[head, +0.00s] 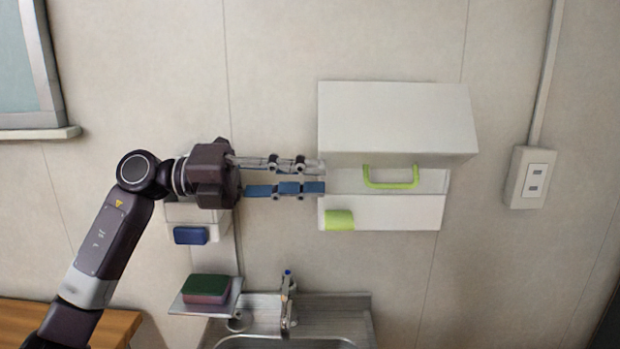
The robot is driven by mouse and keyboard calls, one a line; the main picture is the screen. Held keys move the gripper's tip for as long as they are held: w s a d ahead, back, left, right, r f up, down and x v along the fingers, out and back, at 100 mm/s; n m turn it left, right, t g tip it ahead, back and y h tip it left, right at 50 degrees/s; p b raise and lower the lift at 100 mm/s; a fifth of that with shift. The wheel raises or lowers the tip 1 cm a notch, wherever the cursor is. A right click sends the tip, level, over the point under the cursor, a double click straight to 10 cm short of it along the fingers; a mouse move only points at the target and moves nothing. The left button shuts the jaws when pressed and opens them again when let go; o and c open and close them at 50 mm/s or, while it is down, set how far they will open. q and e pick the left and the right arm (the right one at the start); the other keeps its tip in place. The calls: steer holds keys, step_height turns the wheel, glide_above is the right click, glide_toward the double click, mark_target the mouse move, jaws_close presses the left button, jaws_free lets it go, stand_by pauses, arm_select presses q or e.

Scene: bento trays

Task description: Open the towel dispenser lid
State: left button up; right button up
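The white towel dispenser (390,212) is on the wall, right of my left gripper. Its broad white lid panel (395,118) juts out above the lower box. A green U-shaped handle (391,184) shows just below the panel's lower edge. A green roll-like piece (339,220) shows at the box's lower left. My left gripper (322,177) points right, its two fingers apart with a gap between them. Its fingertips overlap the dispenser's left edge, left of the handle; I cannot tell whether they touch it. My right gripper is not in view.
A small white holder with a blue block (190,235) is behind and below my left gripper. A shelf holds a green and pink sponge (206,288). A sink with a faucet (288,300) is below. An outlet box (531,178) is at right. The wall between dispenser and outlet is clear.

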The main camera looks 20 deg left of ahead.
arm_select(q)
steer(key=b+v, duration=0.1)
steer(key=v, duration=0.8)
steer(key=shift+b, duration=0.35)
steer(key=shift+r, duration=0.1)
stand_by(0.7)
